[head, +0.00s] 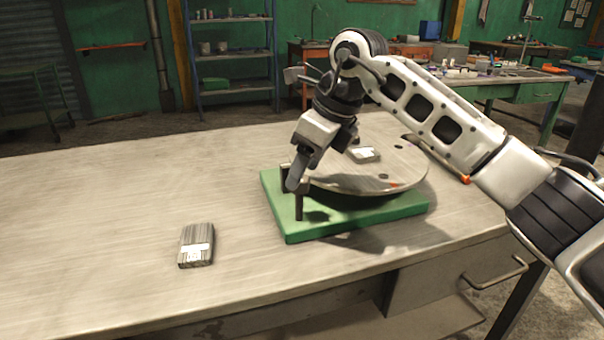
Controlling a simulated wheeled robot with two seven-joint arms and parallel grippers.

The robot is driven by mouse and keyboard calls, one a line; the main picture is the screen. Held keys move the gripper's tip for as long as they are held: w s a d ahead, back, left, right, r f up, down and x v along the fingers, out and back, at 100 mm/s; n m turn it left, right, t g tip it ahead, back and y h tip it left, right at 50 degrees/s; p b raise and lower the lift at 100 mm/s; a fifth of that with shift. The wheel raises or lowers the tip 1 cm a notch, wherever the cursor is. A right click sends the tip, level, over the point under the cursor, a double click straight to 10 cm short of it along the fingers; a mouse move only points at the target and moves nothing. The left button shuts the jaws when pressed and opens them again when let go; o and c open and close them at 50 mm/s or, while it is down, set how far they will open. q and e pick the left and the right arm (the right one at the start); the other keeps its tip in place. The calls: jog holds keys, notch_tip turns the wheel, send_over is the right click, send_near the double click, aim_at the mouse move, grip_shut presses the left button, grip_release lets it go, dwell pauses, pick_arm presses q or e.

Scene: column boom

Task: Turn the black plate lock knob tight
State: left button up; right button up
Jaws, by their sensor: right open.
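A round grey metal plate (370,177) lies on a green base (335,225) on the workbench. My right gripper (297,188) points down over the front left part of the green base, beside the plate's left edge. It is open. A dark upright piece (299,208) shows right below its fingers and looks like the black lock knob. The fingers cover its upper part, and I cannot tell whether they touch it. My left gripper is not in view.
A grey striped block with a white label (196,246) lies on the bench (110,220) to the left. A small labelled piece (364,154) lies on the plate. An orange-tipped tool (465,180) lies right of the base. The bench's left side is mostly clear.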

aim_at(299, 199)
jog(key=shift+x, duration=1.1)
jog(key=c, duration=1)
jog(key=shift+o, duration=0.2)
